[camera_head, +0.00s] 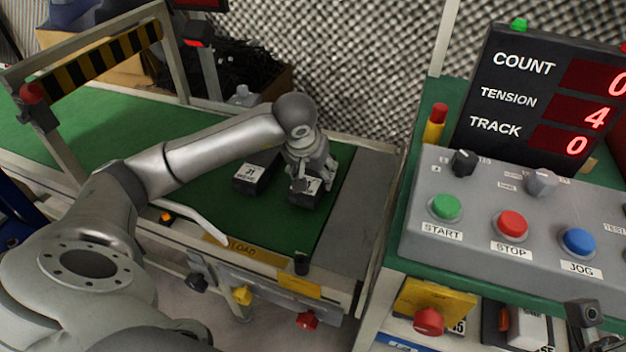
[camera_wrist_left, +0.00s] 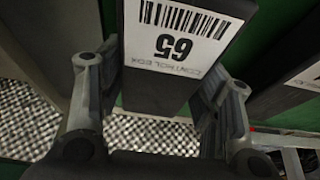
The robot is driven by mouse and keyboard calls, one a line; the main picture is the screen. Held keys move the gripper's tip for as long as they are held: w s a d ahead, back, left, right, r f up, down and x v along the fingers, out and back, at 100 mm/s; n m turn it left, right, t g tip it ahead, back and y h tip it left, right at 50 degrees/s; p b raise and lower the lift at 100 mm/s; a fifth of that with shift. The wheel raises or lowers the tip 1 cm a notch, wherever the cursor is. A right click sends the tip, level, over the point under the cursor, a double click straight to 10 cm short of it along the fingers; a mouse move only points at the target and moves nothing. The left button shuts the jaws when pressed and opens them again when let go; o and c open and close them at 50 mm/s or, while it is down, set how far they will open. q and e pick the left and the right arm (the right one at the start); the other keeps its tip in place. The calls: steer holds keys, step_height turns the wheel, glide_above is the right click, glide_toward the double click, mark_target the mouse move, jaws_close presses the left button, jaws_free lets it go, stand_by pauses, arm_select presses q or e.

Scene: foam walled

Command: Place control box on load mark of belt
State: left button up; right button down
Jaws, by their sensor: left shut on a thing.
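The control box (camera_wrist_left: 165,85) is dark, with a white barcode label reading CONTROL BOX 65, and fills the top middle of the left wrist view. In the head view it (camera_head: 303,198) is at the green belt (camera_head: 265,220), partly hidden by my gripper. My left gripper (camera_head: 312,178) is shut on it, with a finger on each side. I cannot tell if the box touches the belt. A yellow LOAD mark (camera_head: 245,252) is on the belt's near edge. A dark part at the lower right, seemingly my right gripper (camera_head: 585,315), is cut off.
Another dark box (camera_head: 250,178) labelled J1 is on the belt just left of the held one. A grey panel (camera_head: 480,225) with START, STOP and JOG buttons and a display (camera_head: 540,100) stand at right. A striped gate (camera_head: 110,55) spans the belt at left.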

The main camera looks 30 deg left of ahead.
arm_select(q)
steer(key=shift+f, duration=0.55)
steer(key=shift+f, duration=0.15)
steer(key=o, duration=1.4)
steer(key=shift+c, duration=0.2)
steer(key=shift+r, duration=0.45)
steer(key=p+v, duration=0.4)
steer(key=v, duration=0.7)
steer(key=shift+s+d+r, duration=0.1)
steer(key=shift+s+r, duration=0.05)
steer(key=shift+s, duration=0.1)
